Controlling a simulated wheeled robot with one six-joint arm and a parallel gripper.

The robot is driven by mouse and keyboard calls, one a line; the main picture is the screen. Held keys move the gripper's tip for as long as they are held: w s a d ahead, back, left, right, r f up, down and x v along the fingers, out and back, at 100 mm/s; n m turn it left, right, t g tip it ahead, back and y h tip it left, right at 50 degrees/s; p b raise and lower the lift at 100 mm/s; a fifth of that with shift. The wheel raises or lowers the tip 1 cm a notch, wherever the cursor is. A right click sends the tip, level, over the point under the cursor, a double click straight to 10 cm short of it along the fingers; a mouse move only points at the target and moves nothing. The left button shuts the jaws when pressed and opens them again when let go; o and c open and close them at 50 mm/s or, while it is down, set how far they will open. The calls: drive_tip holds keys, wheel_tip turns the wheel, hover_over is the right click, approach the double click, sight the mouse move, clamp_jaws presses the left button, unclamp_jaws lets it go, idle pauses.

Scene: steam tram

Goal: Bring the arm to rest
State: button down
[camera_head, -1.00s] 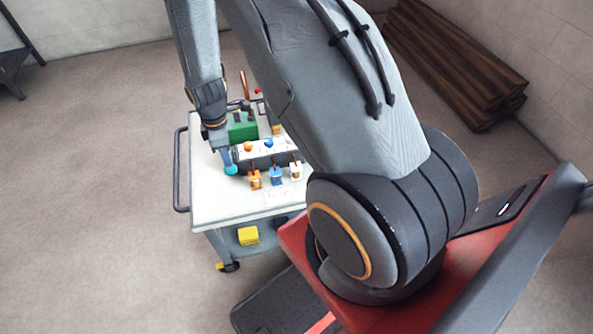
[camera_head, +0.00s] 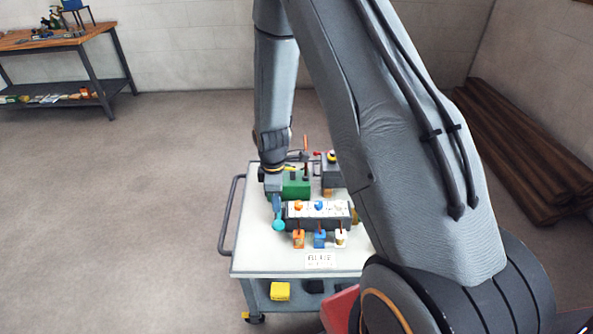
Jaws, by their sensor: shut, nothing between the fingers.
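My arm reaches over a white-topped cart (camera_head: 246,258) and bends down to its back left part. My gripper (camera_head: 277,211) points down at the left end of a dark block with a white top (camera_head: 342,222). It is shut and empty. A round teal thing (camera_head: 279,225) shows just below the fingertips; I cannot tell whether they touch it. A green box (camera_head: 297,184) stands just behind and right of the gripper.
Orange (camera_head: 298,240), blue (camera_head: 319,240) and white (camera_head: 340,238) pieces stand before the block. A workbench (camera_head: 60,38) is at the back left, dark beams (camera_head: 520,150) at the right wall. The left floor is clear.

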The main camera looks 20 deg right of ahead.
drive_tip(key=s+r+m+t+b, duration=0.1)
drive_tip(key=s+r+m+b, duration=0.3)
drive_tip(key=s+r+m, duration=0.9)
drive_tip(key=shift+s+r+m+b, duration=0.35)
drive_tip(key=shift+s+r, duration=0.7)
drive_tip(key=shift+r, duration=1.15)
drive_tip(key=shift+a, duration=0.1)
idle(1.6)
